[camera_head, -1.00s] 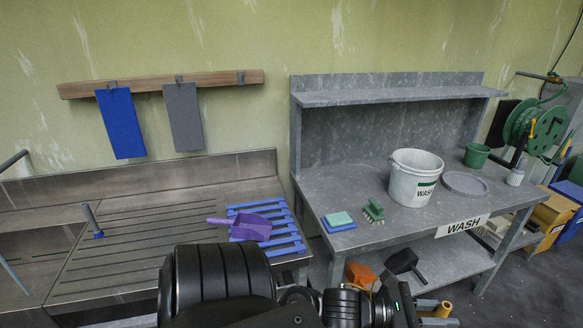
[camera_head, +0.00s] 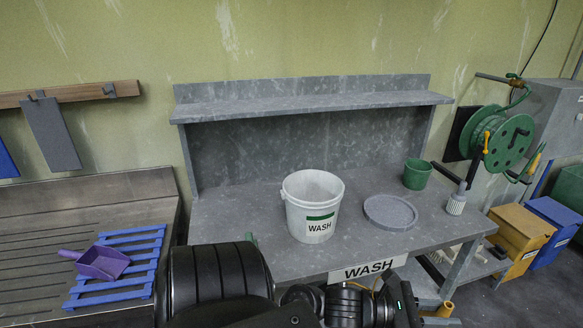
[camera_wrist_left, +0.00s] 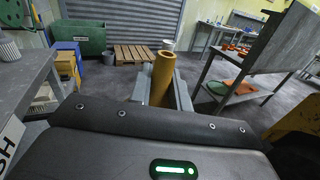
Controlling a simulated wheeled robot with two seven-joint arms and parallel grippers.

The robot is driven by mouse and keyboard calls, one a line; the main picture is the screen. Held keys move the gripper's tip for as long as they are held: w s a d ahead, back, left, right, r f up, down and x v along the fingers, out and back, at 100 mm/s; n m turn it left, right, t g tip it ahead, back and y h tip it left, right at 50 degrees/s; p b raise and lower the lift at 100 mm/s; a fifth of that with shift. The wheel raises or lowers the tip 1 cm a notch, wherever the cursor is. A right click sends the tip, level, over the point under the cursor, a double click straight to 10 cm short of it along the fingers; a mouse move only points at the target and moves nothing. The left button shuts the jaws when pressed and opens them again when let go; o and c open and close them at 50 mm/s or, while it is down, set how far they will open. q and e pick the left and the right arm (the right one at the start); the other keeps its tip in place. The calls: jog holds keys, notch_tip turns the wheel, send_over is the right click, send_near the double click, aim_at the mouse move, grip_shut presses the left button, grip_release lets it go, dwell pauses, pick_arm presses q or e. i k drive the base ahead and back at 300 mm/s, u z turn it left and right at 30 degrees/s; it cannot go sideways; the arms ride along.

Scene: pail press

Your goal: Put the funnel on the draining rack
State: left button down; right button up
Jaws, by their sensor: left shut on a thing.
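My left gripper (camera_head: 430,312) is low at the bottom right of the head view, in front of the wash bench. It is shut on a yellow tube-shaped thing (camera_head: 445,309), apparently the funnel's spout. In the left wrist view the yellow tube (camera_wrist_left: 162,72) stands up between the grey fingers (camera_wrist_left: 163,98); its lower part is hidden by my wrist. The blue slatted draining rack (camera_head: 113,286) lies on the steel drainboard at the left, away from the gripper. A purple scoop (camera_head: 103,263) rests on it. My right gripper is out of view.
The wash bench (camera_head: 260,252) carries a white pail (camera_head: 312,207), a round grey lid (camera_head: 390,212) and a green pot (camera_head: 417,174). My arm crosses its front. A hose reel (camera_head: 505,138) and yellow (camera_head: 520,236) and blue bins (camera_head: 553,222) stand right. The rack's right side looks bare.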

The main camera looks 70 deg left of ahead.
aim_at(140, 250)
jog(key=i, duration=1.6)
jog(key=u, duration=3.35)
jog(key=i, duration=1)
jog(key=z, duration=0.05)
